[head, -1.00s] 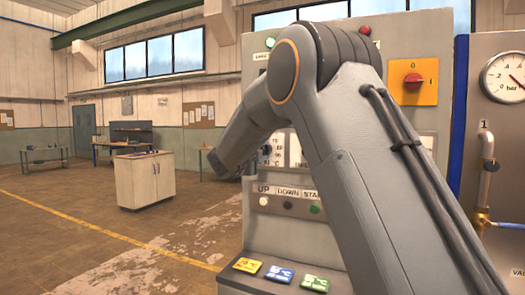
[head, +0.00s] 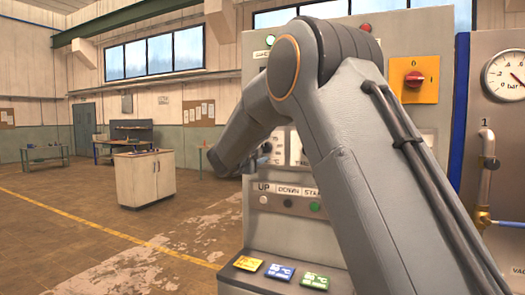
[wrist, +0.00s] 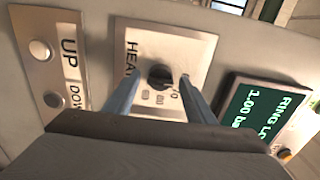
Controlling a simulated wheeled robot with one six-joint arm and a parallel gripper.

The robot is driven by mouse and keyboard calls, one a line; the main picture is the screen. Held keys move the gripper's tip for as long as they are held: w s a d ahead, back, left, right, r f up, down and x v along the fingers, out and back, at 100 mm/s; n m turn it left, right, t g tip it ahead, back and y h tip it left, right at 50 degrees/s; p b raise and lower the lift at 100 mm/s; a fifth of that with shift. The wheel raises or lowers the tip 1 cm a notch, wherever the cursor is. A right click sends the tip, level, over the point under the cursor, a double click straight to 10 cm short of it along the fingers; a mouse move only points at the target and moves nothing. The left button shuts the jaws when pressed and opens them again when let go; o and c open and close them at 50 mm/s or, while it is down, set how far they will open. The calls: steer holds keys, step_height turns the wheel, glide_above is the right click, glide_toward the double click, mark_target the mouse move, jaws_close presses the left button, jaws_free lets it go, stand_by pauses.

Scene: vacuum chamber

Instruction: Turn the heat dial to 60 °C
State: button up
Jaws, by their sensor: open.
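The heat dial (wrist: 159,73) is a dark round knob on a light plate (wrist: 186,46) marked "HEA…", seen tilted in the wrist view. Small scale numbers lie around it, too small and partly hidden to read, so I cannot tell its setting. My gripper (wrist: 161,80) is open, one finger on either side of the dial in the picture. I cannot tell whether the fingers touch it. In the head view my arm hides the gripper and the dial.
UP and DOWN buttons (wrist: 39,50) lie left of the dial in the wrist view, and a green-lit display (wrist: 256,110) reading 1.00 lies right. In the head view, a red switch (head: 413,79) and several coloured cards (head: 280,272) are on the cabinet. Open floor lies left.

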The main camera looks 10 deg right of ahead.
steer(key=b+v, duration=0.2)
steer(key=v, duration=0.5)
steer(key=shift+s+a, duration=0.15)
steer(key=shift+a, duration=0.05)
